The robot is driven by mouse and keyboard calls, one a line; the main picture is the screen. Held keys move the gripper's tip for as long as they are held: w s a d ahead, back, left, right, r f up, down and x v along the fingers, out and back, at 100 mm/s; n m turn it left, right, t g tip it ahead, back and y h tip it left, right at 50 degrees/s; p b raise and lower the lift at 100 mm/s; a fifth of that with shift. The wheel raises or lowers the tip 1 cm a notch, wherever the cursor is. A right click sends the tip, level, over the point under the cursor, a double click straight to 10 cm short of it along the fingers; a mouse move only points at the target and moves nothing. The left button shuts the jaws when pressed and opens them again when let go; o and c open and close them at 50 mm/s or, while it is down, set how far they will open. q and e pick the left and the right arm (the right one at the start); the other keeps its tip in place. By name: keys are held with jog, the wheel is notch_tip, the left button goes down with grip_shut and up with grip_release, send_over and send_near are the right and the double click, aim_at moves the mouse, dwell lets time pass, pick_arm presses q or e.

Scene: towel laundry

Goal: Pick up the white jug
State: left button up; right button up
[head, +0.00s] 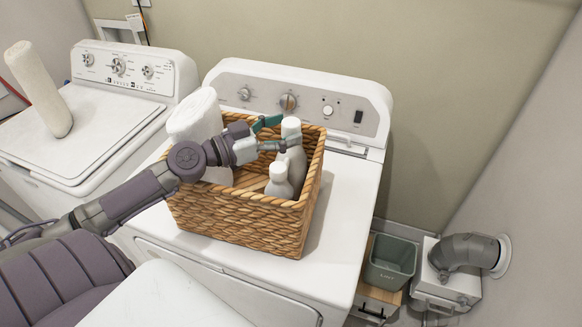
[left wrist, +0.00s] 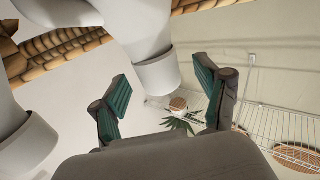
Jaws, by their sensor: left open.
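The wicker basket (head: 240,222) holds two pale bottle-like containers. The taller one, a white jug (head: 294,158) with a white cap, stands behind the shorter white bottle (head: 279,184). My left gripper (head: 279,132) is over the basket at the taller jug's neck, open, with teal finger pads. In the left wrist view, the jug's cap and neck (left wrist: 158,72) show between the spread fingers of my left gripper (left wrist: 162,90); I cannot tell whether they touch. The shorter bottle's cap (left wrist: 28,145) shows at the left there. My right gripper is not in view.
A big white roll (head: 197,118) stands in the basket's left part, beside my left arm. The basket sits on a white machine (head: 345,200); another machine (head: 75,135) with a white roll (head: 38,90) stands left. A green bin (head: 390,262) is low at right.

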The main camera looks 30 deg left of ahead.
pick_arm(q)
jog(key=shift+p+x, duration=0.3)
jog(key=shift+x, duration=0.6)
grip_shut()
